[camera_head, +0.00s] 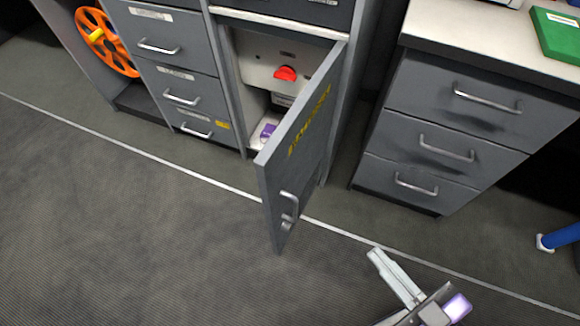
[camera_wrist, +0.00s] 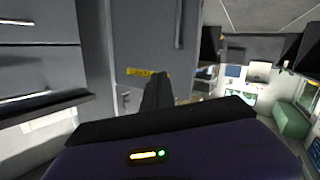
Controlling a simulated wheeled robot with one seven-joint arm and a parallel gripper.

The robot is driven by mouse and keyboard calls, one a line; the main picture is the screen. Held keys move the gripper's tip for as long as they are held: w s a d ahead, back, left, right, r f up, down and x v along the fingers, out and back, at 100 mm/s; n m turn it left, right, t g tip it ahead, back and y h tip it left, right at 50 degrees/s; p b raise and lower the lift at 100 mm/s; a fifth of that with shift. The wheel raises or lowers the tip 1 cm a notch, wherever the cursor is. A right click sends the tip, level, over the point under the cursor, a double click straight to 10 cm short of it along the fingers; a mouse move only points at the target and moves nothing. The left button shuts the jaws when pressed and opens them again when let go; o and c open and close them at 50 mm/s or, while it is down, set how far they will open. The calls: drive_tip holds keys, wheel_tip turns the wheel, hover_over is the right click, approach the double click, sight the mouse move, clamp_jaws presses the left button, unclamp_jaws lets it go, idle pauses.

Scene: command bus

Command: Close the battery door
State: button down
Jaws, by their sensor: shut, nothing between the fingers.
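The battery door (camera_head: 300,150) is a grey cabinet door with yellow lettering and a metal handle (camera_head: 290,205). In the head view it stands wide open, jutting out from the right side of its compartment. Its handled outer face is turned right. My gripper (camera_head: 377,254) is to the right of the door's free edge, apart from the handle, shut and empty. In the wrist view my dark fingers (camera_wrist: 157,90) point at a grey panel (camera_wrist: 145,40) with a yellow label and a vertical bar. I cannot tell for certain whether that panel is the door.
The open compartment (camera_head: 262,70) holds a red knob (camera_head: 285,73) and a purple item (camera_head: 268,131). Drawers (camera_head: 175,85) stand left of it, and a drawer cabinet (camera_head: 450,120) stands right, near the door. An orange reel (camera_head: 105,40) is at far left. The floor (camera_head: 130,240) in front is clear.

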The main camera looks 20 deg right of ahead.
drive_tip(key=w+r+n+y+p, duration=0.4)
drive_tip(key=w+r+n+p, duration=0.15)
drive_tip(key=n, duration=0.75)
drive_tip(key=n+g+y+p, duration=0.2)
drive_tip(key=n+y, duration=0.3)
drive_tip(key=n, duration=2.1)
approach(270, 180)
drive_tip(key=x, duration=0.6)
drive_tip(key=shift+w+a, duration=0.2)
drive_tip(key=shift+w, duration=0.2)
drive_tip(key=shift+a, duration=0.1)
